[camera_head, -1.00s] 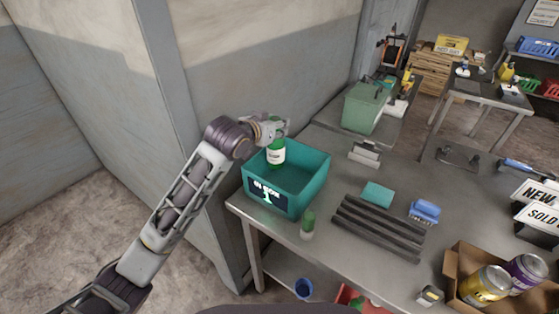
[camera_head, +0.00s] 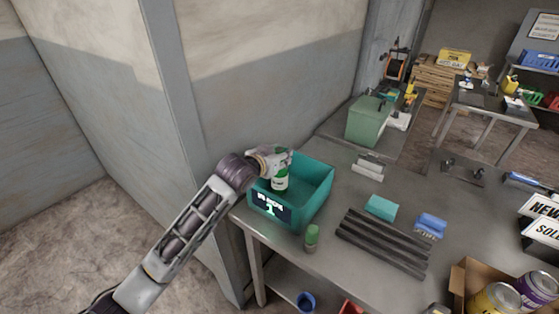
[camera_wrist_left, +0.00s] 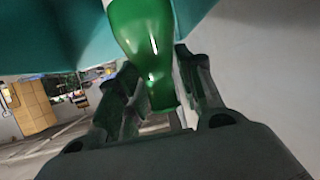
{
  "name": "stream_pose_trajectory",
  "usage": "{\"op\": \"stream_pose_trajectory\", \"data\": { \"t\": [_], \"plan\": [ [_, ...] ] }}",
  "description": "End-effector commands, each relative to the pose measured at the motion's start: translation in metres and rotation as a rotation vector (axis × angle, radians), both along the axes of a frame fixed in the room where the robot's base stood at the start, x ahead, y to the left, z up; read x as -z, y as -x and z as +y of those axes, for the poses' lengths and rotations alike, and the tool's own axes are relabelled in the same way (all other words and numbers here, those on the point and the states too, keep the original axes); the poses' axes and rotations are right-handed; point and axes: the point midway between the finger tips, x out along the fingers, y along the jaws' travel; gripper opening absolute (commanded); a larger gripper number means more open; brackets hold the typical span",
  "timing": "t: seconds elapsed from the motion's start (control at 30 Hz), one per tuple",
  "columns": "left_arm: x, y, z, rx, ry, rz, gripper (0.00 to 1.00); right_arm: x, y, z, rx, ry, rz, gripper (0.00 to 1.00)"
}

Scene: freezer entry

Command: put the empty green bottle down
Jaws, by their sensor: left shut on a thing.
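The green bottle (camera_head: 280,181) with a white label is upright inside the teal bin (camera_head: 316,195) at the table's left corner. My left gripper (camera_head: 277,160) reaches in from the left above the bin and is shut on the bottle's upper part. In the left wrist view, the bottle (camera_wrist_left: 148,40) stands between the fingers, with teal walls around it. I cannot tell whether its base touches the bin floor. My right gripper is not in view.
Dark slats (camera_head: 382,240), a teal block (camera_head: 381,207) and a blue brush (camera_head: 431,225) lie to the right. A cardboard box (camera_head: 465,280) holds cans. A wall rises behind the bin.

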Motion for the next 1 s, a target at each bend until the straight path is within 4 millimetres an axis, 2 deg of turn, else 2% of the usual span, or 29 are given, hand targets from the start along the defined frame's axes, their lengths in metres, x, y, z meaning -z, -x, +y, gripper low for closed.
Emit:
{"op": "stream_pose_trajectory", "data": {
  "t": [0.13,0.43,0.47,0.63,1.0],
  "plan": [
    [0.015,0.0,0.0,-0.001,-0.001,0.001,0.15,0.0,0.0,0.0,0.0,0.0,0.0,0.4],
    [0.018,0.0,0.0,-0.001,0.0,-0.001,0.15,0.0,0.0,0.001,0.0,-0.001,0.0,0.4],
    [0.018,0.0,0.0,-0.001,0.0,-0.001,0.39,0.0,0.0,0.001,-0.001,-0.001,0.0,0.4],
    [0.018,0.0,0.0,-0.001,-0.001,-0.002,0.6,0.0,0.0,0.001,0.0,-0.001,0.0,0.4],
    [0.018,0.0,0.001,-0.001,-0.001,-0.002,0.6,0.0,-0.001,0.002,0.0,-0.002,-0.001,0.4]
  ]
}}
